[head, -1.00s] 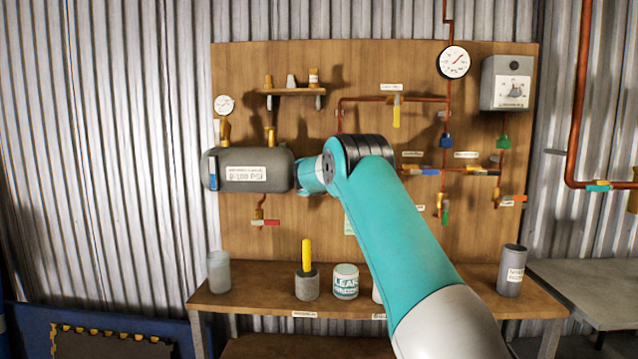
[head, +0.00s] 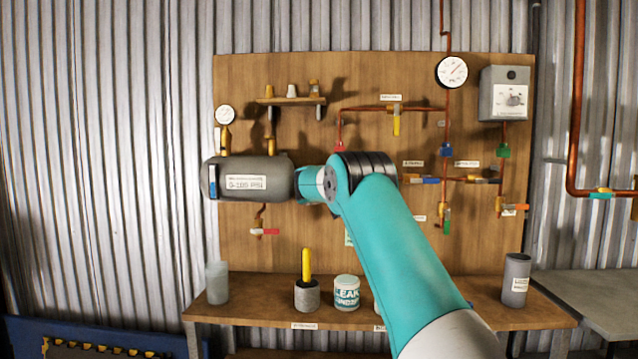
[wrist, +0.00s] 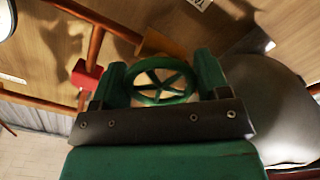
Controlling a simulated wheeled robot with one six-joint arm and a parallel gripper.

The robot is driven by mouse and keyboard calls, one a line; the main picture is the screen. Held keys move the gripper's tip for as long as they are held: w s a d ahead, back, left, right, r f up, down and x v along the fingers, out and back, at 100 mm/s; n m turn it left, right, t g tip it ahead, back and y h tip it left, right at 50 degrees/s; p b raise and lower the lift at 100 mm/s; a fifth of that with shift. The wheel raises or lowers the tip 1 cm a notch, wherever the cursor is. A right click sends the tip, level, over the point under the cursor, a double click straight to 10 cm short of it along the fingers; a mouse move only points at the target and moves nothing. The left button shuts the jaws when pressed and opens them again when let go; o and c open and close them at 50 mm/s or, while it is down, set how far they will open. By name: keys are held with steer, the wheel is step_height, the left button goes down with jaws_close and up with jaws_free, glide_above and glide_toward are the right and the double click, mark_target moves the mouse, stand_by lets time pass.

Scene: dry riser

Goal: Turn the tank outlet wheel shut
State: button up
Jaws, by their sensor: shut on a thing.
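The tank (head: 215,178) is a grey horizontal cylinder on the left of the wooden board in the head view. Its rounded grey body also shows at the right of the wrist view (wrist: 275,105). The outlet wheel (wrist: 160,97) is a green spoked handwheel in the middle of the wrist view. My gripper (wrist: 161,72) has its two green fingers on either side of the wheel's rim, shut on it. In the head view my arm hides the wheel and the gripper at the tank's right end.
A shelf (head: 290,100) with small fittings is above the tank. The bench (head: 250,312) below holds a grey cup with a yellow-handled tool (head: 307,290) and a leak-labelled tub (head: 346,292).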

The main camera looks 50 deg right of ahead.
steer(key=shift+f, duration=0.1)
steer(key=o, duration=0.9)
steer(key=shift+s, duration=0.1)
steer(key=b+v, duration=0.5)
steer(key=v, duration=1.2)
steer(key=shift+a, duration=0.25)
